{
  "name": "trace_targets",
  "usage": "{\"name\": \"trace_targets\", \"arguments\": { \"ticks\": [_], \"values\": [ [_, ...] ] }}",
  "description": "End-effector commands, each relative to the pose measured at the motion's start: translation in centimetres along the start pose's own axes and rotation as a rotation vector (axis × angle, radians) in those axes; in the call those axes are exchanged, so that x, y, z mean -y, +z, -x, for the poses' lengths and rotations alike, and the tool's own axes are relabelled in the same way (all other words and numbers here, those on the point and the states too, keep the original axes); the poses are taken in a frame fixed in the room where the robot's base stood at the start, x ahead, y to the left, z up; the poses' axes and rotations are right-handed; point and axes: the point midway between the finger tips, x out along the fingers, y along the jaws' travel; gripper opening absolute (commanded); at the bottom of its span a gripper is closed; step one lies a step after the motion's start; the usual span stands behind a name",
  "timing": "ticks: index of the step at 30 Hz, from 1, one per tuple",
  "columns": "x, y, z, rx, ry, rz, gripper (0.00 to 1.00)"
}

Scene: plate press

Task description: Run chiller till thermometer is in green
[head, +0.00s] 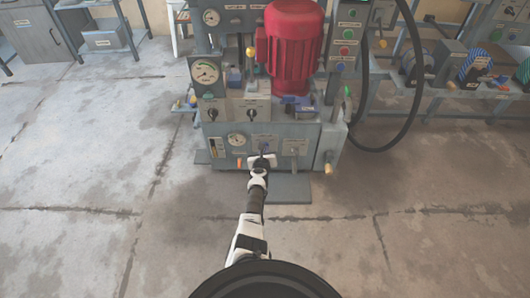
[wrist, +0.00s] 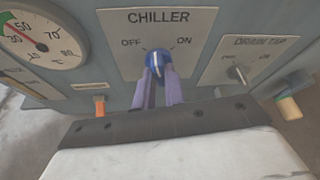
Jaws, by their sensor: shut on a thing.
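The blue chiller knob (wrist: 157,63) sits on a plate marked CHILLER, OFF at left and ON at right. Its white line points roughly up, between the two marks. My gripper (wrist: 158,88) is shut on the knob, one finger on each side; it also shows at the machine's lower front in the head view (head: 262,161). The thermometer (wrist: 38,38) is partly cut off at the top left of the wrist view. Its red needle points up-left near the 30 to 50 marks, beside a green arc; I cannot tell whether it lies within the green. The dial (head: 237,139) is small in the head view.
A drain tap switch (wrist: 237,73) is right of the chiller plate. An orange peg (wrist: 99,106) and a yellow-ended handle (wrist: 288,108) stick out nearby. A red motor (head: 292,45) tops the machine; a black hose (head: 408,120) hangs at right. The front floor is clear.

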Motion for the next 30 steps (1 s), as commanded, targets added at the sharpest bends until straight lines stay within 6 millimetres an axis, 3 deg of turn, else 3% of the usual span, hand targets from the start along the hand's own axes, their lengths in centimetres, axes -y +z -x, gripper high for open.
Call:
{"name": "trace_targets", "arguments": {
  "ticks": [15, 30],
  "values": [
    [-0.42, 0.02, -0.16, 0.004, -0.162, 0.389, 0.00],
    [-0.48, 0.17, -0.13, 0.004, -0.215, 0.518, 0.00]
  ]
}}
